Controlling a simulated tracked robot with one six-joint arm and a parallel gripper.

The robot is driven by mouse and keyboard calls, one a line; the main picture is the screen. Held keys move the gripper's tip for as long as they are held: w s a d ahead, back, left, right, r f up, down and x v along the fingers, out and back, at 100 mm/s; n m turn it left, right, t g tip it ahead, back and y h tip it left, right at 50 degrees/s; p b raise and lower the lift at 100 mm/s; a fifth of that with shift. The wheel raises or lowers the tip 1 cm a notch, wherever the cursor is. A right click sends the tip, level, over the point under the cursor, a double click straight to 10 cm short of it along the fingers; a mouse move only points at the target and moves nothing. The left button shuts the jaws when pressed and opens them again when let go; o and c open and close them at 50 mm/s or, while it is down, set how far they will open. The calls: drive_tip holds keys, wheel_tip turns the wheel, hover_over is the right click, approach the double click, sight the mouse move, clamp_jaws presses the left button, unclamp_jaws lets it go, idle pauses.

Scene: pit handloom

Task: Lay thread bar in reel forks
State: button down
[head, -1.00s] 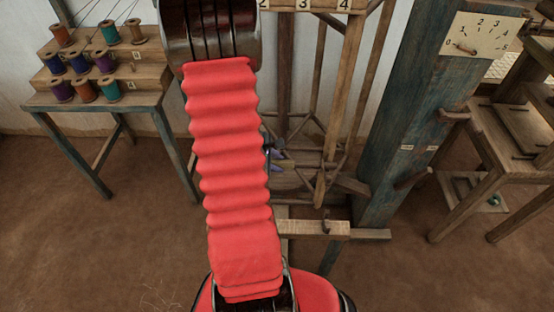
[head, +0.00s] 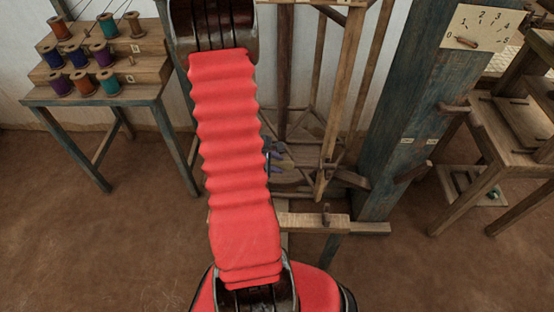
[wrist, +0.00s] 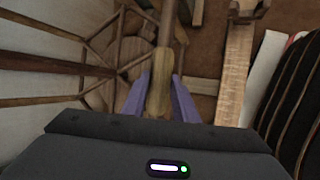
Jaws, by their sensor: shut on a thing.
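My gripper (wrist: 160,92) shows in the wrist view as two purple fingers, shut on a wooden bar, seemingly the thread bar (wrist: 160,82). The bar's thicker near end lies between the fingers, and it points away up the picture. In the head view the purple fingers (head: 280,162) show just right of my red sleeve, in front of the reel; the sleeve hides the rest of the gripper. A small wooden fork (head: 326,213) stands on a pale horizontal beam (head: 300,222). It also shows at the top of the wrist view (wrist: 248,10). A second fork cannot be made out.
The wooden reel frame (head: 345,90) stands behind the gripper, with thin spokes (wrist: 100,45) close to the fingers. A blue-green post (head: 395,130) with pegs rises right of the beam. A spool stand (head: 98,98) is at left. Open brown floor lies at the front left.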

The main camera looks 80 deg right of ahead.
drive_tip(key=c, duration=1.3)
unclamp_jaws()
drive_tip(key=shift+c, duration=0.2)
drive_tip(key=v, duration=1.3)
drive_tip(key=shift+a+r, duration=0.3)
drive_tip(key=shift+w, duration=0.1)
